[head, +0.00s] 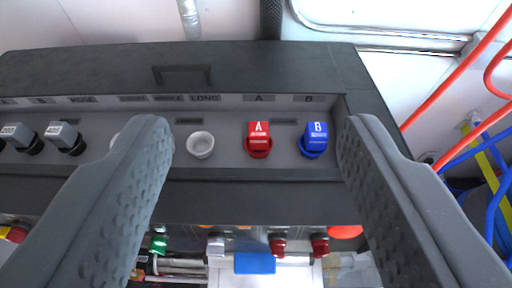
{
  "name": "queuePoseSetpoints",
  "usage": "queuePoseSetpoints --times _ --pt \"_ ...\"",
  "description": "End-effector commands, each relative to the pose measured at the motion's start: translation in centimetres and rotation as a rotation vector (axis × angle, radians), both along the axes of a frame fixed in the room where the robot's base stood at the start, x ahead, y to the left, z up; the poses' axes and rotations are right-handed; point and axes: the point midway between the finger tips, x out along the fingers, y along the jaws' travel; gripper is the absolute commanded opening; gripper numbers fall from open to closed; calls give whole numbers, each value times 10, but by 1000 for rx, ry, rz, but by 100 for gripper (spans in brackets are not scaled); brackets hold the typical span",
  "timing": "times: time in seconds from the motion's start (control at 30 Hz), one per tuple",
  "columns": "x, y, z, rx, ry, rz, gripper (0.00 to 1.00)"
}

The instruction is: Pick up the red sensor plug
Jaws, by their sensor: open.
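A red plug (259,139) marked "A" sits upright in the recessed shelf of the dark grey panel, below a label "A". My gripper (256,140) is open, with one grey textured finger at the left and one at the right. The red plug lies between the fingers in the picture, with clear space to each. It appears beyond the fingertips, and neither finger is seen touching it.
A blue plug (315,140) marked "B" stands close right of the red one, near the right finger. An empty white socket (200,145) is to the left. Grey plugs (65,138) stand further left. Red and blue hoses (474,150) hang at the right.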

Motion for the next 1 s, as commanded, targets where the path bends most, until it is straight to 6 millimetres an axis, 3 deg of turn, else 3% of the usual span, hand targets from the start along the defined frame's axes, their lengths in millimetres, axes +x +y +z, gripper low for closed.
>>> queuePoseSetpoints --times 0.2,0.5,0.73,1.0 --pt "51 6 -16 4 185 13 55" --pt "102 7 -54 3 434 15 55" --pt "131 6 -88 -1 623 6 55" --pt "146 4 -118 -9 777 -9 55"
